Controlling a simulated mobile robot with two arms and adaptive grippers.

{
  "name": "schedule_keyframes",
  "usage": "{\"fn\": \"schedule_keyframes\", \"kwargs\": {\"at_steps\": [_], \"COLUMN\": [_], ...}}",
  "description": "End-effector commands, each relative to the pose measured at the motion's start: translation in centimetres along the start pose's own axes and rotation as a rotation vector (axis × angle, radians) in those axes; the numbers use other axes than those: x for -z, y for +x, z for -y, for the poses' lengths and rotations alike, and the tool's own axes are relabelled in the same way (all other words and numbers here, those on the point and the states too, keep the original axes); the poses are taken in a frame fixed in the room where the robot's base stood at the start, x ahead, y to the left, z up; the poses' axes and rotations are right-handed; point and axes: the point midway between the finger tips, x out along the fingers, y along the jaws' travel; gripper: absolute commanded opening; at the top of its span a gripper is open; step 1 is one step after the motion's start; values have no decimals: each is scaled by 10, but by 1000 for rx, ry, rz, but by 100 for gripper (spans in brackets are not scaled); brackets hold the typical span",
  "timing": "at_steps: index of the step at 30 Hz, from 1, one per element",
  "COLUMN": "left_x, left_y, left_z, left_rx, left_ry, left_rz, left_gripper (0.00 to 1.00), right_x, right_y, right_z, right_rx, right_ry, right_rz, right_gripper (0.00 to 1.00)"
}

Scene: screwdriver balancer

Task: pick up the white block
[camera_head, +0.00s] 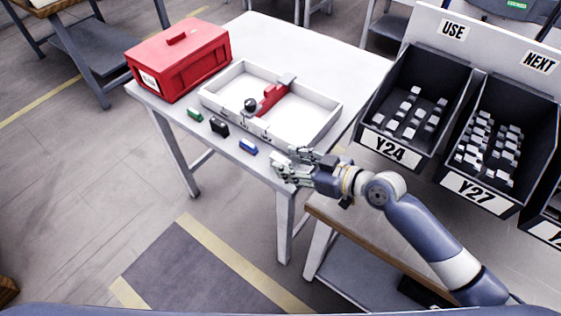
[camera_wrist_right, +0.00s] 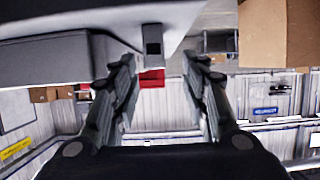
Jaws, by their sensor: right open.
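My right gripper (camera_head: 293,166) is at the front right corner of the white table, to the right of the blue block. In the right wrist view its two fingers (camera_wrist_right: 159,62) are spread apart with nothing held. A small grey block-like piece (camera_wrist_right: 152,40) shows ahead between the fingertips; I cannot tell whether it is the white block. In the head view no separate white block is clear on the table, and the gripper hides the spot under it. Several small whitish blocks lie in the dark bins at the right. My left gripper is out of view.
A green block (camera_head: 194,114), a black block (camera_head: 219,127) and a blue block (camera_head: 248,147) line the table's front edge. Behind them stands a white tray (camera_head: 325,123) with a red piece (camera_head: 270,98). A red box (camera_head: 178,60) is at left. Bins Y24 (camera_head: 390,147) and Y27 (camera_head: 478,190) are right.

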Motion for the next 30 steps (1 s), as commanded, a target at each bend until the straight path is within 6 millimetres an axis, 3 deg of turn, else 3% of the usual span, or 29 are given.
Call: {"fn": "schedule_keyframes", "kwargs": {"at_steps": [3, 9, 18, 24, 30], "left_x": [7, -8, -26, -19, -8], "left_y": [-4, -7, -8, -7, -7], "left_z": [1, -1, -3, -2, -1], "left_rx": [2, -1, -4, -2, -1], "left_ry": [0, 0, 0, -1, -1], "left_rz": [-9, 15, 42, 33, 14], "left_gripper": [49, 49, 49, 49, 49], "right_x": [0, -2, -3, -3, -2], "right_y": [15, 35, 38, 37, 37], "right_z": [-4, -4, -4, -4, -4], "right_rx": [0, -2, -1, -1, -1], "right_ry": [3, 1, 0, 0, 0], "right_rz": [-2, -2, -1, -1, -1], "right_gripper": [42, 42, 42, 0, 0]}}
